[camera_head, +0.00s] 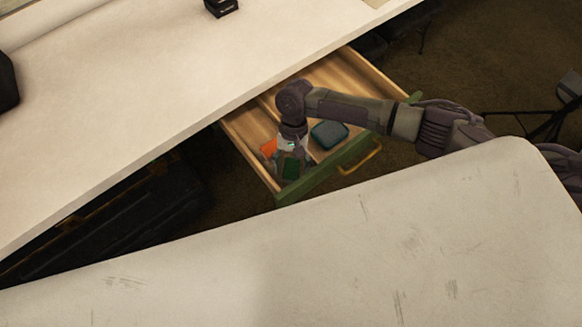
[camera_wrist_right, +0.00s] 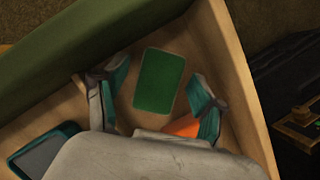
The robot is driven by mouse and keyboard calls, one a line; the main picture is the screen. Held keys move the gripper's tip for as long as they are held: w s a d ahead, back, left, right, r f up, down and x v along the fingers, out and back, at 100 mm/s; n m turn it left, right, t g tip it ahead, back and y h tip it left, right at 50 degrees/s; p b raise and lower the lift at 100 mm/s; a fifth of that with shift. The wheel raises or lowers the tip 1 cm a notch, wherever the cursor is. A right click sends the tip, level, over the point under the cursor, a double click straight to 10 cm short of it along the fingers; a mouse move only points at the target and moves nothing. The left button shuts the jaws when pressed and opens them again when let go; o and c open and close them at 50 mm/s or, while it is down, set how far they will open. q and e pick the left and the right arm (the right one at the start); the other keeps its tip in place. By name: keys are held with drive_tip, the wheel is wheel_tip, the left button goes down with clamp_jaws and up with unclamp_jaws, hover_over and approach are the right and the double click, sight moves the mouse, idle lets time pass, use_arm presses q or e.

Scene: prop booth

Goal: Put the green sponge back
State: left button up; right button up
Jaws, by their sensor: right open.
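The green sponge (camera_head: 291,167) lies in the front left corner compartment of an open wooden drawer (camera_head: 241,133). In the right wrist view the green sponge (camera_wrist_right: 159,80) lies flat on the drawer floor, between the spread fingers. My right gripper (camera_head: 290,158) points down into the drawer over the sponge. In the right wrist view my right gripper (camera_wrist_right: 158,90) is open, with a teal-padded finger on each side of the sponge and nothing held. I cannot tell how high the fingertips are above the floor. My left gripper is not in view.
An orange item (camera_head: 268,148) lies beside the sponge, partly hidden by my gripper. A dark teal item (camera_head: 329,133) lies in the drawer to the right. The drawer's green front has a yellow handle (camera_head: 361,158). A pale tabletop (camera_head: 130,100) overhangs the drawer's back.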

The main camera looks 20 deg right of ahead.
drive_tip(key=v, duration=1.1)
drive_tip(key=shift+r, duration=0.2)
